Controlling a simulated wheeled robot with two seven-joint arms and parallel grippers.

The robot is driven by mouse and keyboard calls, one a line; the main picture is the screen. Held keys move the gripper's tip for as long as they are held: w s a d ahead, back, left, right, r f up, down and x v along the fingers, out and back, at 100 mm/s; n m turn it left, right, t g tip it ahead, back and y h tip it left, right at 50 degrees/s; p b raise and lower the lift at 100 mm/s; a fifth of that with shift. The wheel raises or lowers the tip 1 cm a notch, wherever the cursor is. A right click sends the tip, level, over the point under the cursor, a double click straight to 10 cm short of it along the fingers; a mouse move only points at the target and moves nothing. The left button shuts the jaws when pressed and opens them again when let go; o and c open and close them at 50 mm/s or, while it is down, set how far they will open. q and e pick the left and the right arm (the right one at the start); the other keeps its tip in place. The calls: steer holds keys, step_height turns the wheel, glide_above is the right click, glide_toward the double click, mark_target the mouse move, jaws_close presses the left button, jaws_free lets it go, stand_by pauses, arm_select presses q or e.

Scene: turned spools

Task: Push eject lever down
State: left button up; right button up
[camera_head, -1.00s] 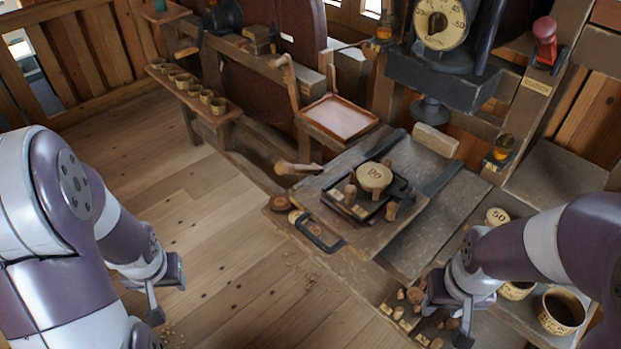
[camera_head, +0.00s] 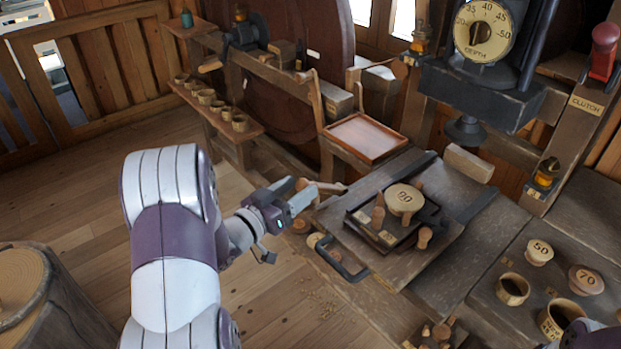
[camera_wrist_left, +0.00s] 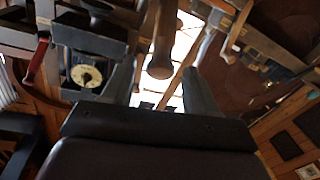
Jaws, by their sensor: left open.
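A wooden lever (camera_head: 330,187) sticks out leftward from the bench's left side in the head view; I take it as the eject lever, though I can read no label on it. My left gripper (camera_head: 288,224) is open near the lever's outer end, where its upper finger overlaps the handle. In the left wrist view, a rounded wooden handle end (camera_wrist_left: 160,62) shows between the two spread fingers of the left gripper (camera_wrist_left: 161,88). I cannot tell whether they touch. My right gripper is out of view; only a bit of its arm shows at the bottom right.
A worktable holds a dark tray (camera_head: 362,232) with a round wooden piece (camera_head: 404,198) and pegs. A black handle (camera_head: 342,266) juts from its front left. A depth dial (camera_head: 483,31) and red clutch knob (camera_head: 605,40) stand behind. A stump (camera_head: 50,305) is at lower left.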

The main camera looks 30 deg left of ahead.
mark_target(322, 188)
arm_select(q)
steer(key=shift+x, duration=2.2)
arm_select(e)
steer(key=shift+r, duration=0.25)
